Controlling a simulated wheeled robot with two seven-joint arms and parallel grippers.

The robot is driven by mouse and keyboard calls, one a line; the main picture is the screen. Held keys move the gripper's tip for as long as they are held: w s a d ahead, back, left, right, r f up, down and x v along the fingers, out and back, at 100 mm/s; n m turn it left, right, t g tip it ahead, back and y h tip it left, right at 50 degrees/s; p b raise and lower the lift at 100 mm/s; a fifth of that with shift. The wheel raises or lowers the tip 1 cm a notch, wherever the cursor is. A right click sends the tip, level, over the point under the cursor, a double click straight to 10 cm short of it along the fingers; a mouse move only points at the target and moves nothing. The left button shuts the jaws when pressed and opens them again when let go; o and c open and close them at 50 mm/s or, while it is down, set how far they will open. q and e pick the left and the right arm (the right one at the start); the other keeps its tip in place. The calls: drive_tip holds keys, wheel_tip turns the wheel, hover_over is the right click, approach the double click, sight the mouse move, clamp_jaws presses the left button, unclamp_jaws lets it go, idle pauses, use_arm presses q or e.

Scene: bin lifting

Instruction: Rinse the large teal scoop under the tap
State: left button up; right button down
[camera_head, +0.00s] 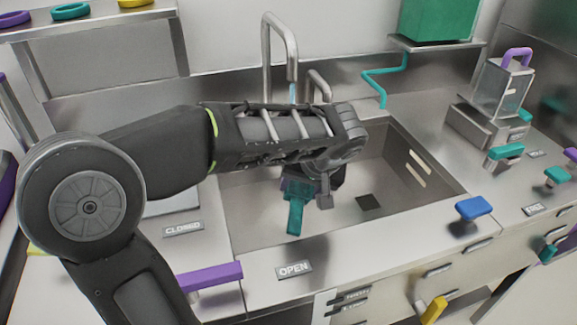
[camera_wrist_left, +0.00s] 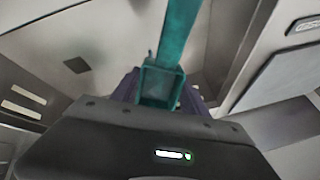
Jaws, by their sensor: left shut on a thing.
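The teal scoop (camera_head: 296,212) hangs over the sink basin (camera_head: 250,225) in the head view. My left gripper (camera_head: 312,186) is shut on it, with the arm reaching in from the left. In the left wrist view the scoop (camera_wrist_left: 172,50) extends away from the gripper (camera_wrist_left: 165,95). The metal tap (camera_head: 279,45) stands behind my forearm, its spout pointing down. A thin bluish stream shows just below the spout (camera_head: 292,90). My forearm hides where it lands, so I cannot tell whether it meets the scoop. My right gripper is out of view.
A dark drain (camera_head: 368,202) lies in the basin floor. A blue handle (camera_head: 473,208) stands at the right front edge, and a purple handle (camera_head: 210,277) at the left front. A second, smaller metal pipe (camera_head: 318,86) stands beside the tap.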

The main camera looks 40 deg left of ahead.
use_arm(q)
drive_tip(key=shift+r, duration=0.1)
drive_tip(key=shift+s+d+r+p, duration=0.55)
drive_tip(key=shift+s+d+r, duration=1.25)
drive_tip(key=shift+r, duration=0.1)
